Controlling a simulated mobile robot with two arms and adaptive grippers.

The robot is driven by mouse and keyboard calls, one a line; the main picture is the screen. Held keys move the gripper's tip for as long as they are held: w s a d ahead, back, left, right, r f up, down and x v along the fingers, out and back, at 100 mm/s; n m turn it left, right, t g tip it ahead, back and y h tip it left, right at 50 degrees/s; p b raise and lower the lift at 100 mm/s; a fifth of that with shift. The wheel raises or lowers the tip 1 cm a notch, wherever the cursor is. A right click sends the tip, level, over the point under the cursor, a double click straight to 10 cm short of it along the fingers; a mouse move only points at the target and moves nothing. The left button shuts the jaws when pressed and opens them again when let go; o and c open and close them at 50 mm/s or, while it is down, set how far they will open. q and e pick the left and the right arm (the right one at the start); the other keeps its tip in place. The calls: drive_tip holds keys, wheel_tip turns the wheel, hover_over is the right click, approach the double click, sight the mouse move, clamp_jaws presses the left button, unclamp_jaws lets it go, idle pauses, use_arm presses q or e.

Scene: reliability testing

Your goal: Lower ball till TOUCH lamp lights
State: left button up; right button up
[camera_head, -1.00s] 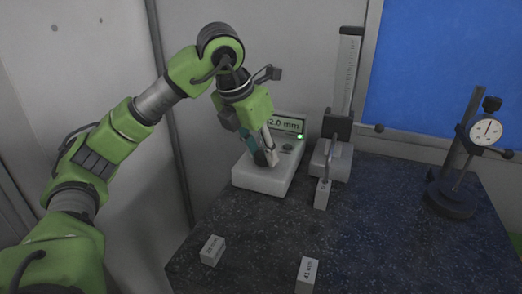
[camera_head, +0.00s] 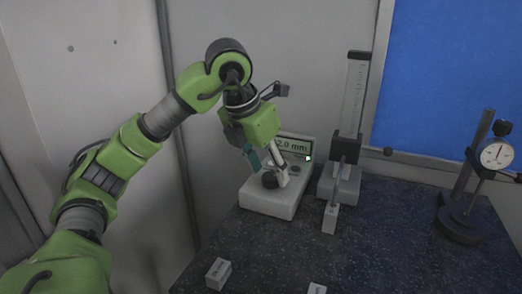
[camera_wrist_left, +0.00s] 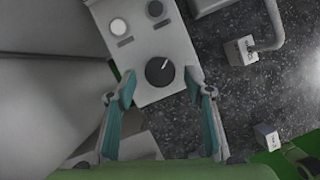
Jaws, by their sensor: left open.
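A pale control box (camera_head: 262,203) stands at the table's back left, with a display (camera_head: 294,145) reading about "2.0 mm", its left edge hidden. A green lamp (camera_head: 308,158) glows beside the display; its label is unreadable. A black knob (camera_head: 269,180) sits on the box top; the left wrist view shows its white pointer (camera_wrist_left: 160,71). My left gripper (camera_head: 267,165) is open above the knob, its teal fingers (camera_wrist_left: 167,97) apart and clear of it. The height gauge (camera_head: 355,90) stands right of the box; its arm reaches over a small block (camera_head: 330,218). I cannot make out the ball's contact.
A dial indicator (camera_head: 496,154) on a dark stand (camera_head: 459,225) is at the right. Small marked blocks lie at the front, one at left (camera_head: 218,273) and one at the lower edge (camera_head: 317,288). The dark speckled table (camera_head: 380,250) is clear between them.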

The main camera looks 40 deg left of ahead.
use_arm(q)
drive_tip(key=v, duration=1)
drive_tip(key=shift+r, duration=0.2)
drive_tip(key=shift+s, duration=0.15)
idle(2.4)
